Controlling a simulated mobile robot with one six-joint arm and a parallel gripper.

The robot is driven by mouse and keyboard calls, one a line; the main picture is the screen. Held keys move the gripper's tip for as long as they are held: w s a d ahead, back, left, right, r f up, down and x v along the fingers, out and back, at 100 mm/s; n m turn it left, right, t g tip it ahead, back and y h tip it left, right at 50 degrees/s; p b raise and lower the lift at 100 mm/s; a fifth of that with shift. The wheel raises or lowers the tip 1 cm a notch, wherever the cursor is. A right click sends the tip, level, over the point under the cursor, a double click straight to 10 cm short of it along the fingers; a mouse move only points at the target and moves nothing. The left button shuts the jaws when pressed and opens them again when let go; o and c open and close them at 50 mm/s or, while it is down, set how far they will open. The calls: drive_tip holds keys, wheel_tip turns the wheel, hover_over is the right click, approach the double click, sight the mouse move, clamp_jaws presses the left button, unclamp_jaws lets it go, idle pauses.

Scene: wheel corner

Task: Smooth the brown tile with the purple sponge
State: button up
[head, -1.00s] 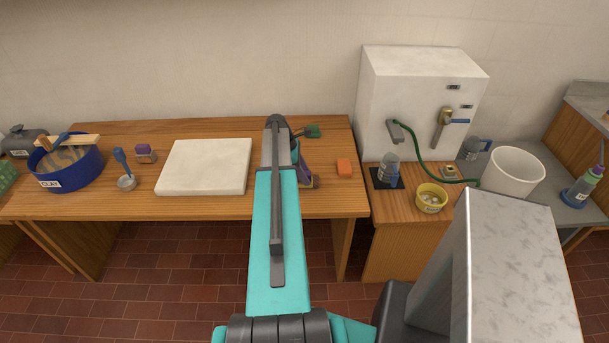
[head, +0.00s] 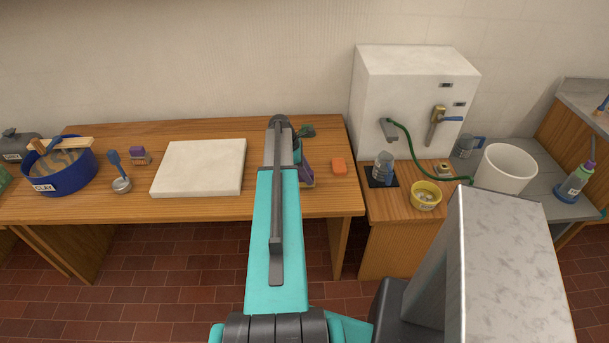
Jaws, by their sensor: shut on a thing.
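My teal and grey arm reaches forward over the table, and the jaws of my gripper are hidden behind it. A purple item (head: 306,173) shows just right of my arm. Its left part is hidden, and I cannot tell whether it is held or lies on the table. A small purple-topped block (head: 138,153) with a duller lower part sits at the left, behind a small metal cup. I cannot tell which of these is the sponge. I see no brown tile clearly; it may be behind my arm.
A white slab (head: 199,168) lies left of my arm on the wooden table (head: 215,205). An orange block (head: 339,166) is on the right. A blue clay tub (head: 60,172) stands far left. A yellow bowl (head: 425,196) and white dispenser (head: 412,100) are on the right-hand counter.

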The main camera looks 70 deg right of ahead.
drive_tip(key=shift+s, duration=0.3)
drive_tip(key=shift+s+d+f, duration=0.1)
drive_tip(key=shift+s+d, duration=0.2)
drive_tip(key=shift+s, duration=0.45)
drive_tip(key=shift+s+d+f, duration=0.1)
drive_tip(key=shift+s+d, duration=0.15)
drive_tip(key=shift+s, duration=0.5)
drive_tip(key=shift+d, duration=0.1)
drive_tip(key=shift+w+d+p, duration=0.2)
drive_tip(key=shift+d+p, duration=0.05)
drive_tip(key=shift+d, duration=0.3)
drive_tip(key=shift+w+d+p, duration=0.2)
drive_tip(key=shift+d, duration=0.3)
drive_tip(key=shift+w, duration=0.2)
drive_tip(key=shift+w+a+r, duration=0.1)
drive_tip(key=shift+w+a, duration=0.15)
drive_tip(key=shift+w, duration=0.45)
drive_tip(key=shift+w+a, duration=0.25)
drive_tip(key=shift+w, duration=0.45)
drive_tip(key=shift+p, duration=0.3)
drive_tip(key=shift+w, duration=0.2)
